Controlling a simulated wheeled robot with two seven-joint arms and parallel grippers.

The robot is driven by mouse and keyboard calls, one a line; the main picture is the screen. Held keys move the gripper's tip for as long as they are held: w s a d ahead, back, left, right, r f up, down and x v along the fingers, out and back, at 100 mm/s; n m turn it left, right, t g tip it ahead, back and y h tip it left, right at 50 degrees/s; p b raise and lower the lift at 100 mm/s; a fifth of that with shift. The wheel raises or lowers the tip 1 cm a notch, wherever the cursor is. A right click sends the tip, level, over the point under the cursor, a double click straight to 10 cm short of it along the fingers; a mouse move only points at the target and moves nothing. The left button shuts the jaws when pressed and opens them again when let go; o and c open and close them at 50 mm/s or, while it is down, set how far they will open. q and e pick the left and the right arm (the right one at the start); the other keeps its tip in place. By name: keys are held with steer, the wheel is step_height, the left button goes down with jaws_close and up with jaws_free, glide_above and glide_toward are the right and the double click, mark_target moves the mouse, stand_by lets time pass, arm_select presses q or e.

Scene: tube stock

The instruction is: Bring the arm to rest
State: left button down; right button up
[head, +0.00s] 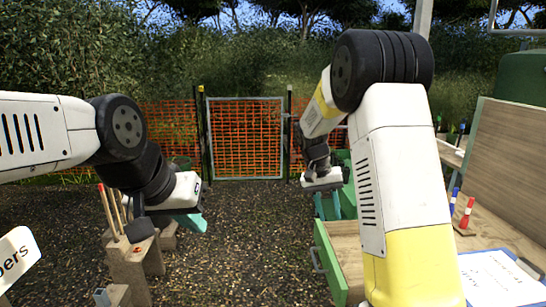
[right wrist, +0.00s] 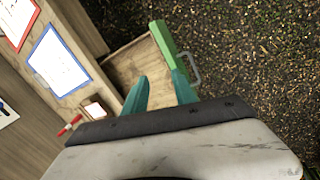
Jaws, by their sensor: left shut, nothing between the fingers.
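My left gripper (head: 190,223) is at the left in the head view, its teal fingers shut and empty, near several wooden posts. My right gripper (head: 330,206) hangs with teal fingers pointing down, beside a green-fronted wooden drawer. In the right wrist view its two fingers (right wrist: 160,92) stand apart with nothing held between them. The open drawer (right wrist: 128,62) lies beyond the fingers. It also shows in the head view (head: 347,246), partly hidden by my right arm.
Wooden posts (head: 135,262) with upright sticks stand below my left gripper. A bench at the right holds a blue clipboard (head: 500,278) and a red-and-white tube (head: 466,213). An orange mesh gate (head: 245,138) stands behind. Gravel ground (head: 240,245) is clear in the middle.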

steer(key=s+a+r+n+t+y, duration=0.1)
steer(key=s+r, duration=0.3)
steer(key=s, duration=0.4)
steer(key=s+r+n+t+y, duration=0.1)
steer(key=s+r+t+y, duration=0.1)
steer(key=s+r, duration=0.3)
steer(key=s+a+r+t+y, duration=0.1)
steer(key=s+r+t+y, duration=0.1)
steer(key=s, duration=0.9)
step_height(320, 180, up, 3)
steer(key=shift+s+a+f+n+t, duration=0.15)
steer(key=shift+s+a+n+t, duration=0.25)
steer(key=shift+t, duration=0.5)
